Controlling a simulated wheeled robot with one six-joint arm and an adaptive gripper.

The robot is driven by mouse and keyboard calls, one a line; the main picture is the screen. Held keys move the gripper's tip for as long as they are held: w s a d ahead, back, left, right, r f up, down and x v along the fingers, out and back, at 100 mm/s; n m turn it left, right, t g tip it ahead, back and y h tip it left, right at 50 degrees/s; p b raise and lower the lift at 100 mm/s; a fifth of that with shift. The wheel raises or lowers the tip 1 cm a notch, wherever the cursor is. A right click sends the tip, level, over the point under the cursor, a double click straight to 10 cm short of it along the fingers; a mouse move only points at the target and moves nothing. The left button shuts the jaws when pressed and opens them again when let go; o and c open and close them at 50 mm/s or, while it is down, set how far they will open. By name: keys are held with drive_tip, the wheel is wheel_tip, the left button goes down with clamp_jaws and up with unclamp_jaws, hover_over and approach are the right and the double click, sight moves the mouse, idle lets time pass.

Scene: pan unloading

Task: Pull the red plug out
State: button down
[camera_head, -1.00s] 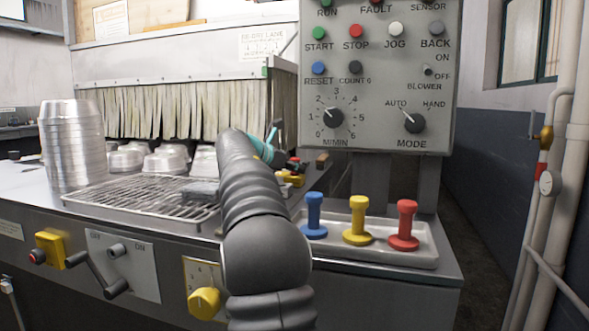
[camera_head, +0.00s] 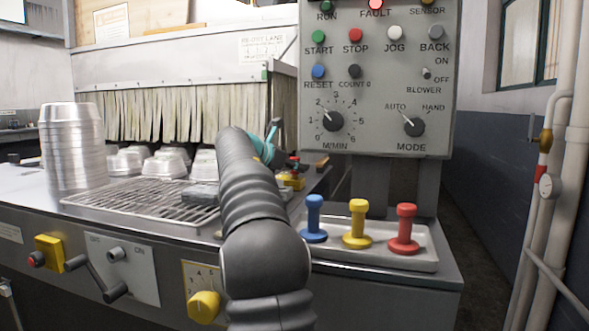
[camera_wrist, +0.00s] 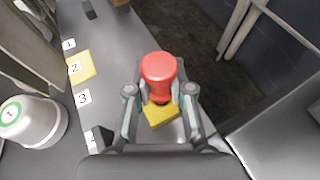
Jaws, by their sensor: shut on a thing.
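In the wrist view, a red round-topped plug (camera_wrist: 159,68) stands between the two fingers of my gripper (camera_wrist: 160,92). My gripper is shut on it, with a finger on each side below the red head. A yellow block (camera_wrist: 160,116) shows just beneath the plug; I cannot tell whether the plug is still seated in it. In the head view my arm hides most of the gripper, and only a small red part (camera_head: 293,159) and some yellow (camera_head: 291,181) show beyond it. Another red plug (camera_head: 404,229) stands upright in the grey tray (camera_head: 420,262).
A blue plug (camera_head: 314,219) and a yellow plug (camera_head: 357,224) share the tray. A control panel (camera_head: 379,80) rises behind it. A wire rack (camera_head: 140,204) and stacked pans (camera_head: 73,150) are at left. The wrist view shows number labels and a pale round object (camera_wrist: 33,122).

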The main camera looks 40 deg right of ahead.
drive_tip(key=shift+r, duration=0.15)
drive_tip(key=shift+r, duration=1.95)
